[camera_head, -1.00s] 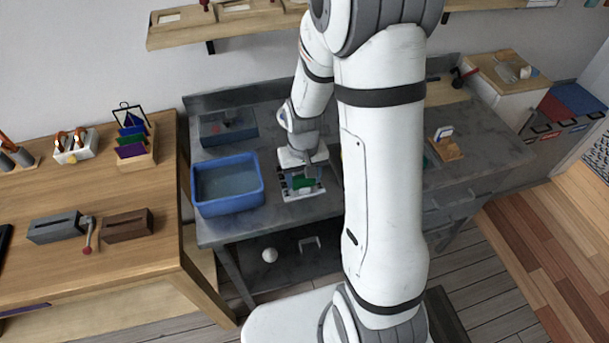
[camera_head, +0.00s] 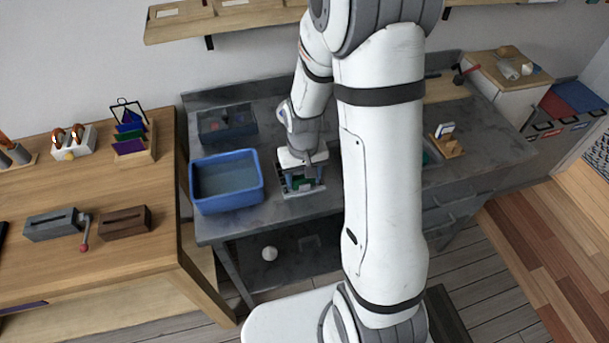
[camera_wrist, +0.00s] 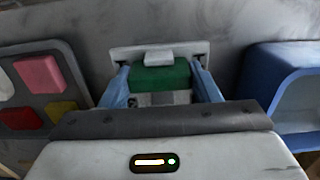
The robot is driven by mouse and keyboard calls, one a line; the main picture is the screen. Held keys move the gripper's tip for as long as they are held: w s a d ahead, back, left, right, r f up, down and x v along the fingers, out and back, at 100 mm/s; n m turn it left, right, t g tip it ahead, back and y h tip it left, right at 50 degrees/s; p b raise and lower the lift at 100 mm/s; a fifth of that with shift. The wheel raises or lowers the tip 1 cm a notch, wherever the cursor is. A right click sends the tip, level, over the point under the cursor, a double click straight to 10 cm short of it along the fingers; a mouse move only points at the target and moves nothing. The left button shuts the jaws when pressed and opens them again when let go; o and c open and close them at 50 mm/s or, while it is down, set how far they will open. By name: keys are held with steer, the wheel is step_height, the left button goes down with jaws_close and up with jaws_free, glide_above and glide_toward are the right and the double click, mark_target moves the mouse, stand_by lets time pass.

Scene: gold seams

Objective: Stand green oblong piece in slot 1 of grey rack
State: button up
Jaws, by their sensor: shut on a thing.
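The green oblong piece (camera_wrist: 160,77) is held crosswise between the two bluish fingers of my gripper (camera_wrist: 163,84) in the wrist view. In the head view my gripper (camera_head: 302,176) is low over the grey bench, just right of the blue tub, with a bit of green showing below it. A pale grey plate with a small raised block (camera_wrist: 158,56) lies just beyond the piece. I cannot tell whether this is the grey rack or whether the piece touches it. A grey slotted block (camera_head: 53,226) stands on the wooden table at left.
The blue tub (camera_head: 226,181) stands close left of my gripper. A grey tray (camera_wrist: 57,103) with several coloured pieces lies at left in the wrist view. A brown slotted block (camera_head: 125,222) and a wooden holder (camera_head: 135,156) stand on the wooden table. My arm hides the bench's middle.

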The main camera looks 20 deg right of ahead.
steer(key=o, duration=1.1)
steer(key=shift+r+p, duration=2.45)
steer(key=shift+r, duration=1.05)
steer(key=shift+r, duration=0.1)
